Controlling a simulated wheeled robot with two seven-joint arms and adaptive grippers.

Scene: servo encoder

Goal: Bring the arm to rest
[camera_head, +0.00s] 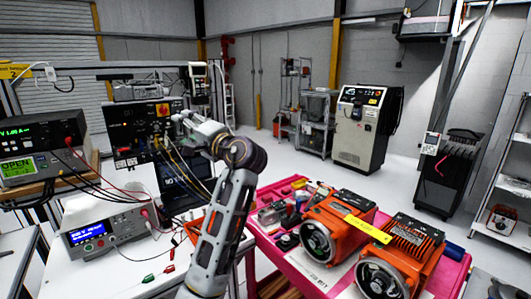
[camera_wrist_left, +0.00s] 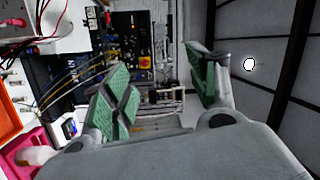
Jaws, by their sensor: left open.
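My left arm (camera_head: 222,220) rises from the bottom of the head view, bends at a dark joint, and reaches toward the bench on the left. My left gripper (camera_head: 184,122) is at its end, in front of the black panel (camera_head: 148,120) with cables. In the left wrist view the gripper (camera_wrist_left: 163,85) has its two green-padded fingers spread apart, with nothing between them. The panel also shows beyond the fingers in that view (camera_wrist_left: 135,32). My right gripper is in neither view.
A bench meter (camera_head: 100,232) and a laptop (camera_head: 185,183) stand below and around the arm, with loose leads. A red table (camera_head: 272,255) with orange servo motors (camera_head: 340,220) is at right. Open floor (camera_head: 300,168) lies behind it.

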